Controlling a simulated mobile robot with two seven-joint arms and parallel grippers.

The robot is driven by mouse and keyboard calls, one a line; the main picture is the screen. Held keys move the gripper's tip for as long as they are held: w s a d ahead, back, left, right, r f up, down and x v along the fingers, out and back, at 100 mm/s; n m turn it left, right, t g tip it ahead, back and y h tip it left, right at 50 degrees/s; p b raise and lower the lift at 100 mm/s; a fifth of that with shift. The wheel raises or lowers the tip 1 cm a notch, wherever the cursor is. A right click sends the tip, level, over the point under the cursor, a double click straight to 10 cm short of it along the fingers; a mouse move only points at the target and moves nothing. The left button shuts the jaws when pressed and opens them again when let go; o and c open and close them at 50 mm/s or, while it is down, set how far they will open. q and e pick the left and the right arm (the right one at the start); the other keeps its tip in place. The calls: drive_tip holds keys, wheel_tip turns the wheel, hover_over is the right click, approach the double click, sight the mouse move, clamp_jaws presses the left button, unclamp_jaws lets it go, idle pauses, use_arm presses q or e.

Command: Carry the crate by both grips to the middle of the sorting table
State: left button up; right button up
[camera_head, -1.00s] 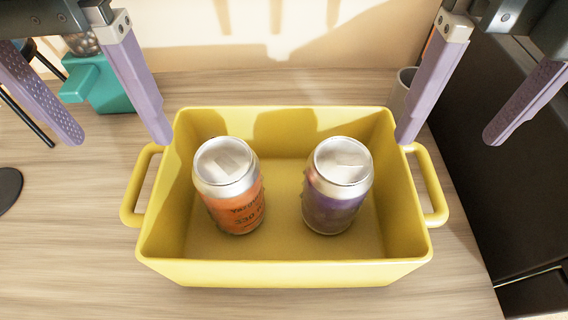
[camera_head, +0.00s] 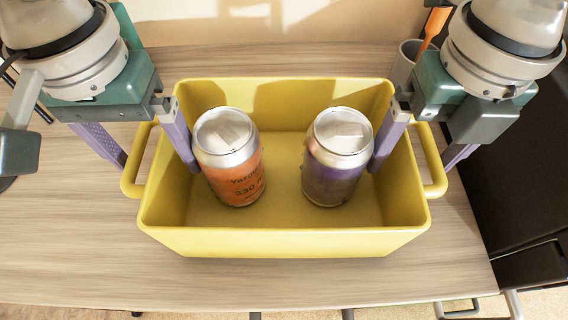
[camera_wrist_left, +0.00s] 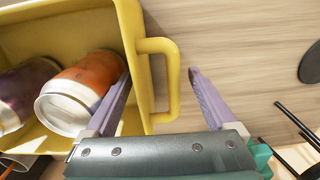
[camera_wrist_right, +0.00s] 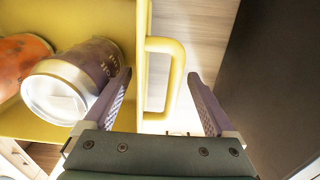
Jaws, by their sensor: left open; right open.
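The yellow crate (camera_head: 285,243) stands on the wooden table (camera_head: 80,240), with an orange can (camera_head: 238,175) and a purple can (camera_head: 333,172) upright inside. My left gripper (camera_head: 158,165) is open around the crate's left grip (camera_head: 133,178). One finger is inside the crate beside the orange can and the other is outside the grip, as the left wrist view (camera_wrist_left: 158,78) shows. My right gripper (camera_head: 413,165) is open around the right grip (camera_head: 436,178) in the same way, its inner finger beside the purple can. The right wrist view shows this grip (camera_wrist_right: 175,80) between the fingers.
A grey cup (camera_head: 404,62) with an orange item stands behind the crate at the right. A black cabinet (camera_head: 525,190) is close on the right. Bare table lies in front of and to the left of the crate.

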use_arm(q)
clamp_jaws()
use_arm(e)
clamp_jaws()
idle(0.4)
idle(0.4)
